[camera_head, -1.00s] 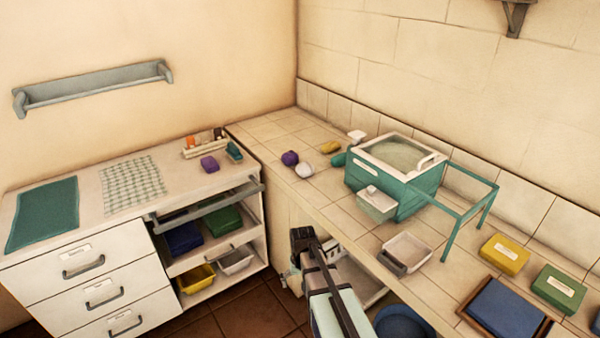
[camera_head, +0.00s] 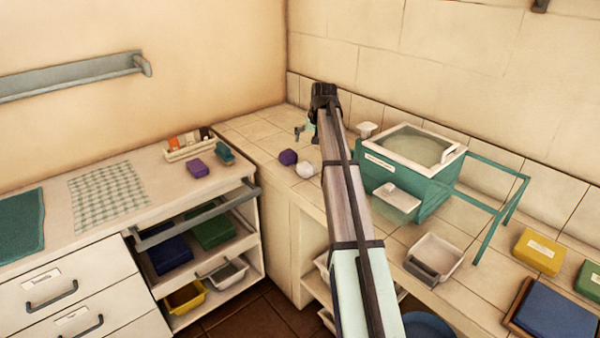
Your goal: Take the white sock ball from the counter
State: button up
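The white sock ball (camera_head: 305,169) sits on the tiled counter (camera_head: 262,130), just right of and in front of a purple ball (camera_head: 288,157). My gripper (camera_head: 305,134) is at the far end of my raised arm, above the back of the counter. It is beyond and above the white ball in the picture and not touching it. Its small fingertips look spread apart, with nothing seen between them. My arm passes close to the right of the white ball and hides the counter behind it.
A teal basin box (camera_head: 432,190) with a teal frame (camera_head: 505,215) stands right of my arm. A white tray (camera_head: 450,257) lies in front of it. Counter left of the purple ball is clear.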

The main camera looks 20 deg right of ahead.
aim_at(308, 164)
jog(key=p+x, duration=0.3)
jog(key=x, duration=0.8)
jog(key=shift+f, duration=0.4)
jog(key=shift+p+x, duration=1.05)
jog(key=shift+x, duration=1.6)
jog(key=shift+s+d, duration=0.15)
jog(key=c, duration=0.9)
